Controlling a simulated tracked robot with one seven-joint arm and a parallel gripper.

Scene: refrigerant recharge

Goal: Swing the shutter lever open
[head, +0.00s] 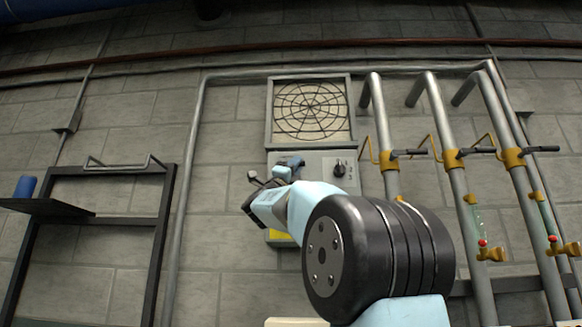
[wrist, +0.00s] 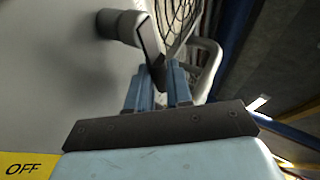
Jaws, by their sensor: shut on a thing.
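The shutter lever (wrist: 148,40) shows in the wrist view as a dark flat bar on a grey round pivot (wrist: 118,24). The pivot stands out from a pale panel face. My gripper (wrist: 160,80) has blue fingers shut on the end of the lever. In the head view my gripper (head: 287,168) is at the left part of the grey control panel (head: 318,160), below the fan grille (head: 310,108). My arm hides much of the panel's lower part there, and the grip itself is hard to make out. A yellow OFF label (wrist: 22,167) shows in the wrist view.
A dark knob (head: 340,168) sits on the panel's right part. Several vertical pipes with yellow valve fittings (head: 388,158) stand to the right. A dark rack with a shelf (head: 45,207) holding a blue cylinder (head: 25,187) is at left.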

